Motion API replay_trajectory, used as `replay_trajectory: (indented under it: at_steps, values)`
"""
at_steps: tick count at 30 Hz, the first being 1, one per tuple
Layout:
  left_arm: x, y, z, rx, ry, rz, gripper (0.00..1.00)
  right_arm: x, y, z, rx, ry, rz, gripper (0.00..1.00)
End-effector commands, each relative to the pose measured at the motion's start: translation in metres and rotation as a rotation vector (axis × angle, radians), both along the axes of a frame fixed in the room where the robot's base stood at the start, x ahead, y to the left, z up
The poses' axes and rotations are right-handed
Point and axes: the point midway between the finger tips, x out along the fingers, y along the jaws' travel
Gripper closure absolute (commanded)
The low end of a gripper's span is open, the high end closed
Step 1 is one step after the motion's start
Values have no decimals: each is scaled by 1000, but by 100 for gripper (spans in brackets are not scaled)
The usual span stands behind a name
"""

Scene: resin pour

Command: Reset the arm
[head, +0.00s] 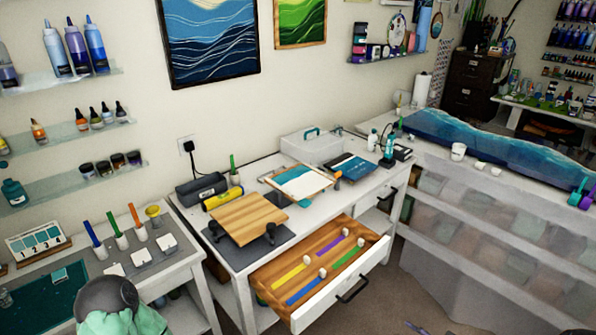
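Neither of my grippers is in view, and I cannot make out an arm for certain. A drawer (305,312) stands pulled out from the white workbench (185,210). Inside it lie coloured strips: yellow (290,277), purple (330,247), blue (306,291) and green (346,259), with small white pieces beside them. A wooden board (248,217) rests above a dark mat on the bench, with small black pieces at its front corners. What lies under the board is hidden.
A side table at left holds a blue stick (92,233), a green stick and an orange stick. A dark rounded object (107,294) with green cloth (118,321) is at the bottom left. A blue wave-shaped piece (485,143) lies at right. Floor shows right of the drawer.

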Motion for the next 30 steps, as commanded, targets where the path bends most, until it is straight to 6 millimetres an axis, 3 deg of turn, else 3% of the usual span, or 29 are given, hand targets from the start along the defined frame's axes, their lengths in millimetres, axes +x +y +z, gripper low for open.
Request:
replay_trajectory:
  at_steps: [8,14,17,20,24,30]
  values:
    - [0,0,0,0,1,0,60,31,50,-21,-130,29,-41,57]
    - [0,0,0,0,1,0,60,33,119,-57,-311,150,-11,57]
    - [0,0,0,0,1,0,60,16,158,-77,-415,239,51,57]
    - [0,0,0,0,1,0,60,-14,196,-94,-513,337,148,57]
    - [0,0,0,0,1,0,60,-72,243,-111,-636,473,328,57]
    - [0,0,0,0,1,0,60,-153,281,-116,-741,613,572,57]
